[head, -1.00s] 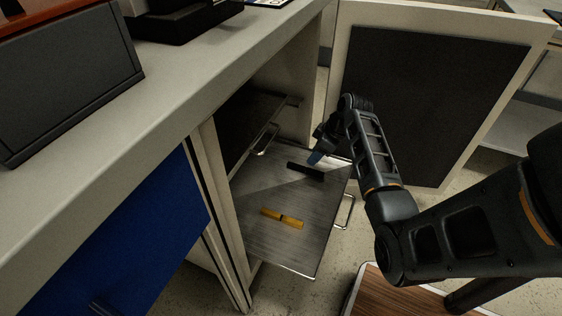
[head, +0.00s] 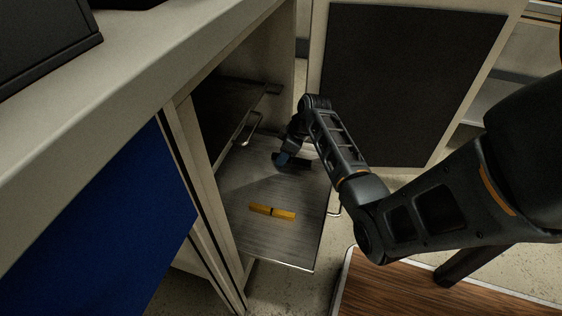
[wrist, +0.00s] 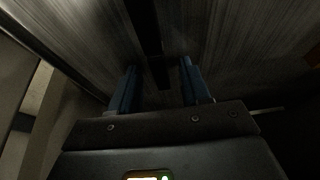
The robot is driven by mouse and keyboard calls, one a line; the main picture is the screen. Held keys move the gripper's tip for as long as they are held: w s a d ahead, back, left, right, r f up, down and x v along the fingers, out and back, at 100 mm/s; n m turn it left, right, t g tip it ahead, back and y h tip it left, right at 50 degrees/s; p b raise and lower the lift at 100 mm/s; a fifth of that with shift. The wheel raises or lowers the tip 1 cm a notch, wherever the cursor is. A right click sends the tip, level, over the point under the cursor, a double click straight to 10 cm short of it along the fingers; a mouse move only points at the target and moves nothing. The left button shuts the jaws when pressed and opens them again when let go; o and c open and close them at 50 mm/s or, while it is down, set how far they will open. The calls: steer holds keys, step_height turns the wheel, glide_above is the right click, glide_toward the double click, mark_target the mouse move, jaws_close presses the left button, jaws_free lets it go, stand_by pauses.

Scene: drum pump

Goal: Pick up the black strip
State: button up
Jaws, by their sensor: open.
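The black strip (head: 303,164) lies on the pulled-out metal tray (head: 245,236), near its back right part, and is partly hidden behind my gripper in the head view. My gripper (head: 281,159) is just above the strip, pointing down. In the wrist view the strip (wrist: 147,28) runs from the top edge down between the two blue fingers of my gripper (wrist: 158,82). The fingers are apart, one on each side of the strip's line. I cannot tell how much height is left between fingertips and strip.
An orange stick (head: 272,211) with a dark middle lies on the tray in front of the strip. An upper shelf (head: 225,125) is inside the cabinet on the left. The open cabinet door (head: 410,85) stands behind my arm. A wooden board (head: 420,290) is at the lower right.

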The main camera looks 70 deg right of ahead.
jaws_close()
stand_by(0.4)
steer(key=shift+r, duration=0.15)
step_height(320, 180, up, 13)
steer(key=p, duration=0.8)
